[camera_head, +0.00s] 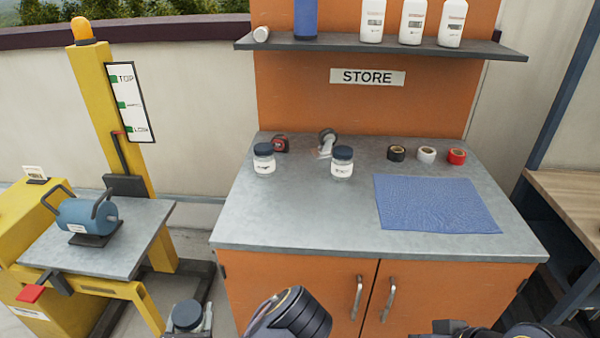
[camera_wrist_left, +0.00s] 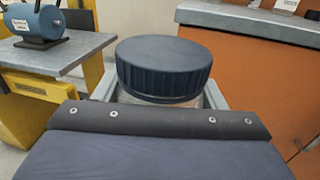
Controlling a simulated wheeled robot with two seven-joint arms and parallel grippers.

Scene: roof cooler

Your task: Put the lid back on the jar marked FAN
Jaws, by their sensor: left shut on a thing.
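My left gripper (camera_head: 188,318) is low in front of the bench, at the bottom of the head view. It is shut on a lidded jar, with its grey fingers on both sides below the lid. The jar's dark blue ribbed lid (camera_wrist_left: 164,68) fills the middle of the left wrist view, with a little of the pale jar body under it. Any label on this jar is hidden. Two more clear jars, left jar (camera_head: 264,163) and right jar (camera_head: 342,166), stand upright on the bench with dark lids on. Their labels are too small to read. My right gripper is not in view.
The grey bench top (camera_head: 300,215) is clear at front left. A blue mat (camera_head: 435,204) lies at right, with tape rolls (camera_head: 426,155) behind it. A red tape measure (camera_head: 280,144) is at the back. A yellow lift with a grey platform (camera_head: 125,240) carries a blue motor (camera_head: 85,215).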

